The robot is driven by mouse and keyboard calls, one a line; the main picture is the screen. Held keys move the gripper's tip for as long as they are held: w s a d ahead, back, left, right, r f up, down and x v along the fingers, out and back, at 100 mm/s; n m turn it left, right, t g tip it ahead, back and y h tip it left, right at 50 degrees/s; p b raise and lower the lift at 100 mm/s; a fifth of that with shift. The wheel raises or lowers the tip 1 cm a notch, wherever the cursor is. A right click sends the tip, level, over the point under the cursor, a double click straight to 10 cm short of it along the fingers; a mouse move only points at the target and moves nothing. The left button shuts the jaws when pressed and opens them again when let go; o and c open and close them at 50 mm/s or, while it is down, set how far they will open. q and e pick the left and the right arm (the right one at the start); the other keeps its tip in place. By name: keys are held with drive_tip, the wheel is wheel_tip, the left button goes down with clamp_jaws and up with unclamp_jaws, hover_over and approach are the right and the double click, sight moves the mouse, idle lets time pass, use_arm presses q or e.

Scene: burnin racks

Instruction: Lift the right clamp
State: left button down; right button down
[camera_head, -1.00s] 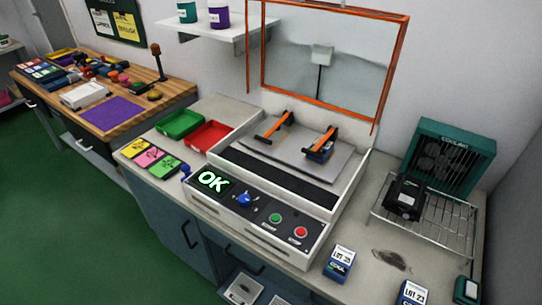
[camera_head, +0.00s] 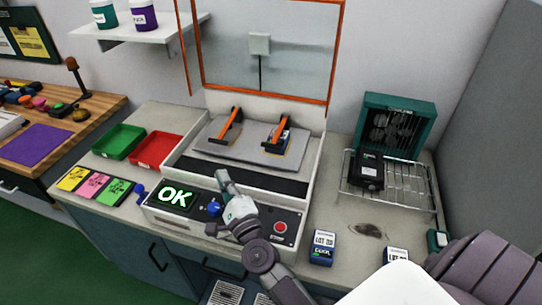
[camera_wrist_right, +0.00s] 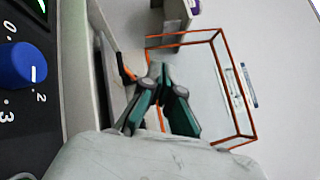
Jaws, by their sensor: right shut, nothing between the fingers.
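The right clamp (camera_head: 279,129), an orange lever with a dark end, lies over a small dark block on the grey plate of the test machine (camera_head: 252,148). The left clamp (camera_head: 231,126), similar, is on the same plate. My right gripper (camera_head: 222,178) is shut and empty above the front panel, in front of and apart from both clamps. In the right wrist view its dark green fingers (camera_wrist_right: 163,72) meet at the tips. One orange clamp end shows behind them, but I cannot tell which. My left gripper is not in view.
The raised orange-framed guard (camera_head: 333,52) stands behind the plate. The panel has a blue knob (camera_head: 214,209), a red button (camera_head: 280,227) and a lit OK screen (camera_head: 173,198). A wire rack (camera_head: 412,193) with a black unit is on the right. Green (camera_head: 118,141) and red bins (camera_head: 155,150) are left.

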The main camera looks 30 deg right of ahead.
drive_tip(key=d+f+m+g+h, duration=0.1)
drive_tip(key=d+m+g+h, duration=0.2)
drive_tip(key=m, duration=0.4)
drive_tip(key=d+f+m+g+h, duration=0.1)
drive_tip(key=d+m+g+h, duration=0.2)
drive_tip(key=m, duration=0.4)
drive_tip(key=d+f+m+g+h, duration=0.1)
drive_tip(key=d+m+g+h, duration=0.2)
drive_tip(key=m, duration=0.4)
drive_tip(key=shift+s+d+h, duration=0.1)
drive_tip(key=shift+d+h, duration=0.65)
drive_tip(key=shift+h, duration=0.15)
drive_tip(key=shift+s+f+m+g, duration=0.15)
drive_tip(key=shift+f+m+g, duration=0.35)
drive_tip(key=shift+m, duration=0.3)
drive_tip(key=shift+d, duration=0.1)
